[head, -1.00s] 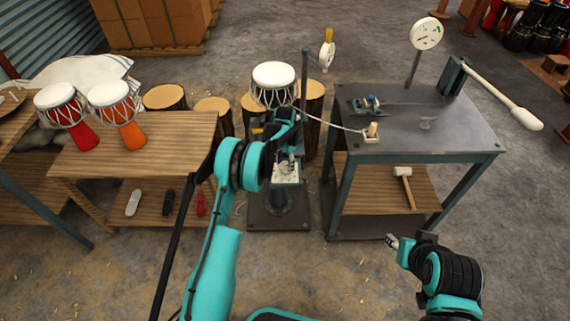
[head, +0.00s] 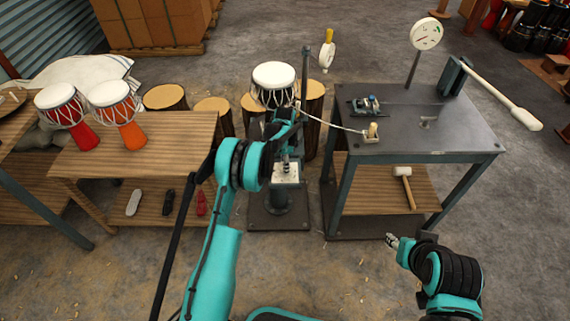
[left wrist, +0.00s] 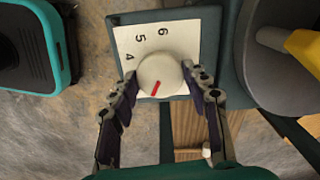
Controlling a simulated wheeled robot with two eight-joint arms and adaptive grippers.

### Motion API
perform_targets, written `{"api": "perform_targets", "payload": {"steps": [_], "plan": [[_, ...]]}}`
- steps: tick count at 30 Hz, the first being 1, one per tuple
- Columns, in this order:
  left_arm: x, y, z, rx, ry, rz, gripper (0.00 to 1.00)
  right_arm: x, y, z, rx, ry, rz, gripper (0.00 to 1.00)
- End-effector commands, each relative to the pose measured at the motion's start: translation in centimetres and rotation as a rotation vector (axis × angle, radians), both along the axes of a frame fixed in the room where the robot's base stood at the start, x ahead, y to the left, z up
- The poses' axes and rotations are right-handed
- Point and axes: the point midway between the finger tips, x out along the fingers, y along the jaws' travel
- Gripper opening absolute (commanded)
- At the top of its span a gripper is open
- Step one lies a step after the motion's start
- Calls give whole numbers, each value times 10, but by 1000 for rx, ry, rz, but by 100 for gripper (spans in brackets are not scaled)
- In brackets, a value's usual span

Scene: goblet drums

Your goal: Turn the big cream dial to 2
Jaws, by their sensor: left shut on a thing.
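The big cream dial (left wrist: 160,72) sits on a white plate (left wrist: 125,38) with the numbers 4, 5 and 6 showing in the left wrist view. Its red mark points down and slightly left in that view, away from the 5 and 6; the number there is not visible. My left gripper (left wrist: 160,78) has one finger on each side of the dial and is shut on it. In the head view the left gripper (head: 287,165) is over the plate on the drum stand and hides most of the dial. My right gripper (head: 391,240) hangs apart, in front of the steel table.
The steel table (head: 445,125) to the right carries a gauge (head: 426,33) on a post and a long white-handled lever (head: 500,95). A wooden bench (head: 165,140) with two drums stands left.

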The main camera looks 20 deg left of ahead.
Motion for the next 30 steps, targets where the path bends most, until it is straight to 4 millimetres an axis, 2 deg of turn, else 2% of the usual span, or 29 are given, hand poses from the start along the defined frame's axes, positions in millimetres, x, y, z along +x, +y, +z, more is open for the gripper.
{"api": "perform_targets", "payload": {"steps": [17,18,20,30], "plan": [[0,0,-1,0,1,-39,18,0,0,0,0,0,0,40],[0,0,-1,0,1,-39,52,0,0,0,0,0,0,40],[0,0,-1,0,1,-39,68,0,0,0,0,0,0,40],[0,0,1,0,0,-38,68,0,0,0,0,0,0,40]]}}
